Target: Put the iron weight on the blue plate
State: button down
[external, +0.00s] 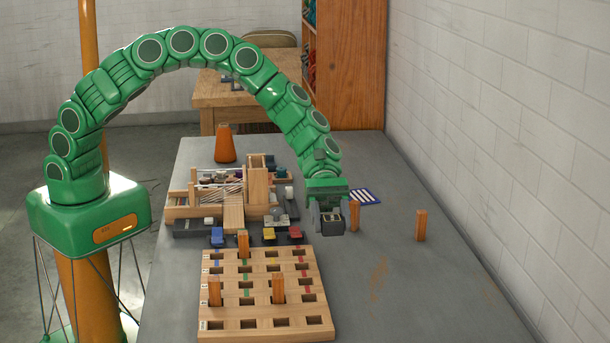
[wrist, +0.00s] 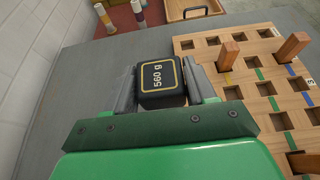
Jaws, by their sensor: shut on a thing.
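My gripper (external: 331,226) is shut on a black block marked 560 g, the iron weight (wrist: 162,76). In the wrist view the weight sits between the two grey fingers. In the external view the weight (external: 331,219) is held over the grey table, to the right of the scale. The blue plate (external: 217,237) is a small plate at the front of the wooden scale, left of the weight and apart from it. I cannot tell exactly how high the weight is above the table.
A yellow plate (external: 269,234) and a red plate (external: 295,233) are right of the blue one. A wooden board with holes (external: 230,325) and upright pegs stands in front. The wooden scale (external: 185,212) is behind. Loose pegs (external: 421,226) stand right; the table's right side is mostly clear.

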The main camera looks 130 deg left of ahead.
jog(key=shift+s+a, duration=0.1)
jog(key=s+a+n+t+y, duration=0.4)
jog(key=s+a+n+y, duration=0.55)
jog(key=s+a, duration=2.1)
send_over(359, 196)
jog(key=shift+m, duration=0.25)
jog(key=shift+s+d+f, duration=0.1)
jog(key=shift+s+f, duration=0.1)
jog(key=shift+f, duration=1.9)
jog(key=shift+s+d+f, duration=0.1)
jog(key=shift+s+f, duration=0.1)
jog(key=shift+f, duration=1.85)
jog(key=shift+w+a+f, duration=0.2)
jog(key=shift+f, duration=0.1)
jog(key=shift+w+f, duration=0.1)
jog(key=shift+f, duration=0.1)
jog(key=shift+a+f, duration=0.15)
jog(key=shift+f, duration=1.35)
